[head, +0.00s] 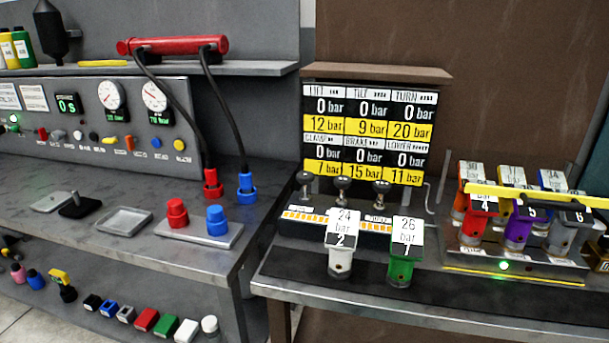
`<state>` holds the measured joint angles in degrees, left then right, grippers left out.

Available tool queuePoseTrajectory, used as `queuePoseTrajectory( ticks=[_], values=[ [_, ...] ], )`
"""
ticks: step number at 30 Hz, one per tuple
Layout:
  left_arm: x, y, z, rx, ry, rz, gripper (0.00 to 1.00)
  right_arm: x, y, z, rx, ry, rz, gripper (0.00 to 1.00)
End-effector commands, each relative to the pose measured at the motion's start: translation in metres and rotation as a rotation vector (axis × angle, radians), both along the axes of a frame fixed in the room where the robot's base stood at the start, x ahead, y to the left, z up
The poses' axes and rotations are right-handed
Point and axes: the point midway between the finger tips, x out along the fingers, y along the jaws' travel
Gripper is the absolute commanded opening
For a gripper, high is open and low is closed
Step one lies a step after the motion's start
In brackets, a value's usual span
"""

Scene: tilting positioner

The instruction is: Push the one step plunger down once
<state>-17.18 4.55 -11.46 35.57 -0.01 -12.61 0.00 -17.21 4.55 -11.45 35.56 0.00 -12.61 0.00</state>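Three dark round-topped plungers stand in a row below the pressure board: a left one (304,180), a middle one (342,187) and a right one (381,190). Small labels near them are too small to read surely, so I cannot tell which is the one step plunger. All three look upright. Neither of my grippers is in view.
A white block marked 24 bar (341,254) and a green block marked 26 bar (402,262) stand in front of the plungers. Coloured blocks sit right in a rack (470,262) under a yellow bar (535,195). A gauge panel (100,118) is left.

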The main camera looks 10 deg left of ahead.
Motion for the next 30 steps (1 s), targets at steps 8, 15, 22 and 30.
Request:
queuePoseTrajectory(
  ticks=[8, 15, 22, 30],
  values=[
    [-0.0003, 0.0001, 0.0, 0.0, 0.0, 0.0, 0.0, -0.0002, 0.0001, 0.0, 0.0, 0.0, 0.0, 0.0],
    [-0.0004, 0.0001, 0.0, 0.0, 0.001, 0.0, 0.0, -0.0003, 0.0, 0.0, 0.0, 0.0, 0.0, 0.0],
    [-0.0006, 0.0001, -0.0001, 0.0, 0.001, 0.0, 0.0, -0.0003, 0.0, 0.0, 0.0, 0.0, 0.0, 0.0],
    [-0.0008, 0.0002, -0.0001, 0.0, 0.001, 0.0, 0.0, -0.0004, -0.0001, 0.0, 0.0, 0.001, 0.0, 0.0]
  ],
)
